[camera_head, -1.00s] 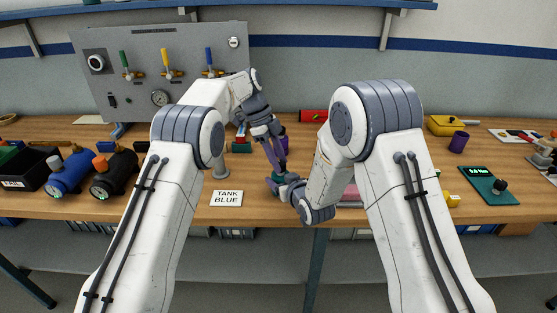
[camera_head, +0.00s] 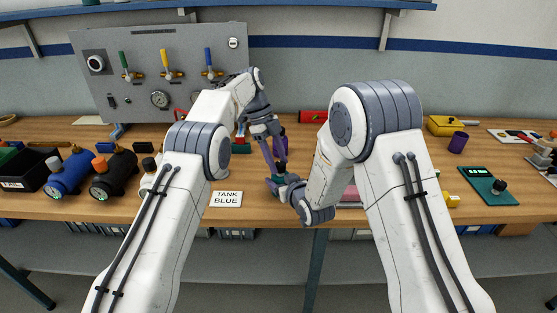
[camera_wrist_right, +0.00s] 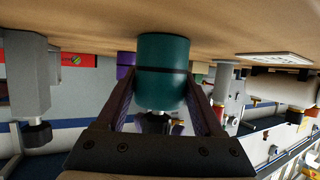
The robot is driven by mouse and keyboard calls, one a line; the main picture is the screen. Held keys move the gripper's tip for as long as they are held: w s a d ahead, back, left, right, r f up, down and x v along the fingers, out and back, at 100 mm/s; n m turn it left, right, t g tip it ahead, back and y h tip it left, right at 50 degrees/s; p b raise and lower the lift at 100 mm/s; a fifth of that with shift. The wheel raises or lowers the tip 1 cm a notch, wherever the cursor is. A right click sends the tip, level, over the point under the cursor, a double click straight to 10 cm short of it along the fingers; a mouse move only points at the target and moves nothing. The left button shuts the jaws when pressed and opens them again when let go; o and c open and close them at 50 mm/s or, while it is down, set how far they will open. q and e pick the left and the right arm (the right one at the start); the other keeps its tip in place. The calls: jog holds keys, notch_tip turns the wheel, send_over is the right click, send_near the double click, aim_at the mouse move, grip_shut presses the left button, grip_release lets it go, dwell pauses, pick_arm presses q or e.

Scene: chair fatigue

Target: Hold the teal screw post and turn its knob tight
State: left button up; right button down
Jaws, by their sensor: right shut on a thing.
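The teal screw post (camera_head: 276,188) stands on the workbench in the middle of the head view, largely covered by my right gripper. It is a large teal cylinder (camera_wrist_right: 163,72) in the right wrist view, which is upside down, with a dark band around it. My right gripper (camera_head: 279,180) is shut on the post from the side, one finger on each side in the wrist view. My left gripper (camera_head: 278,163) points down just above the post, its purple fingers spread apart. The knob is too small and covered to make out; a silvery part shows beyond the cylinder in the wrist view.
A "TANK BLUE" card (camera_head: 227,198) lies left of the post. A valve panel (camera_head: 160,72) rises behind. Blue (camera_head: 68,172) and black cylinders stand at the left.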

aim_at(279, 165)
pick_arm(q)
jog(key=shift+o, duration=0.7)
jog(key=shift+d, duration=0.1)
jog(key=shift+s, duration=0.1)
jog(key=n, duration=0.1)
jog(key=r+n, duration=0.1)
jog(key=shift+d+r+n+t, duration=0.15)
jog(key=shift+r+n+t, duration=0.15)
jog(key=r+n, duration=0.1)
jog(key=n, duration=0.1)
jog(key=r+n+t+y, duration=0.1)
jog(key=n, duration=0.2)
jog(key=s+r+n+t, duration=0.1)
jog(key=r+n, duration=0.1)
jog(key=shift+n+y, duration=0.3)
jog(key=shift+n, duration=0.1)
jog(key=s+r+n+t+y, duration=0.1)
jog(key=s+r+n+t, duration=0.35)
jog(key=n, duration=0.75)
jog(key=x, duration=1)
jog(key=shift+w+a+f, duration=0.2)
jog(key=shift+a+f, duration=0.05)
jog(key=shift+f, duration=0.15)
